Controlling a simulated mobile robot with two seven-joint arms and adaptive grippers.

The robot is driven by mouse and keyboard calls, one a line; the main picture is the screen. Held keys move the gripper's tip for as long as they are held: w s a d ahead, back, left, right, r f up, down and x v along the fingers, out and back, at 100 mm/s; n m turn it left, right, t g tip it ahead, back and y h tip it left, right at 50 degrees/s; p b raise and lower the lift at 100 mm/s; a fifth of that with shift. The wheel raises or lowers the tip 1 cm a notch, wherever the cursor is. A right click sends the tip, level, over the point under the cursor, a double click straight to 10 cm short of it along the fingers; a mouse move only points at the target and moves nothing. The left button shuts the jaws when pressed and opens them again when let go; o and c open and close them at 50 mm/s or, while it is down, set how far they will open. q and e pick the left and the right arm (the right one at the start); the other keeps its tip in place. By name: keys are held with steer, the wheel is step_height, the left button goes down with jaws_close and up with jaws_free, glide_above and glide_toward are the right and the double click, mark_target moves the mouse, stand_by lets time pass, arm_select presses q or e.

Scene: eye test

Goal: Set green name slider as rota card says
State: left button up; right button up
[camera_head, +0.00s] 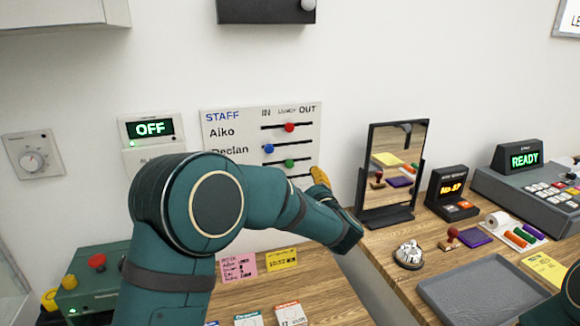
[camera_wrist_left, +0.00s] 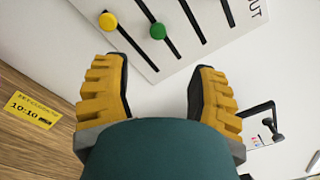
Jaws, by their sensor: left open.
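The staff board (camera_head: 225,118) hangs on the wall with columns IN, LUNCH and OUT. The green slider knob (camera_head: 289,163) is near the middle of its slot, around LUNCH; it also shows in the left wrist view (camera_wrist_left: 157,30). My arm hides its row's name. The red knob (camera_head: 289,127) is near mid-slot; the blue knob (camera_head: 268,148) is near IN. A yellow knob (camera_wrist_left: 108,22) shows in the left wrist view. The pink card (camera_head: 239,266), apparently the rota, has text too small to read surely. My left gripper (camera_wrist_left: 160,80) is open and empty, below the board, apart from the green knob.
A mirror (camera_head: 395,165), bell (camera_head: 408,255), grey tray (camera_head: 483,292) and stamp (camera_head: 449,239) are on the right desk. A yellow note (camera_head: 282,259) lies beside the pink card. A green box with a red button (camera_head: 96,262) stands left.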

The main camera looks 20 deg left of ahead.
mark_target(290, 165)
arm_select(q)
steer(key=x, duration=1.3)
steer(key=shift+w+a+f, duration=0.1)
steer(key=shift+a, duration=0.1)
jaws_close()
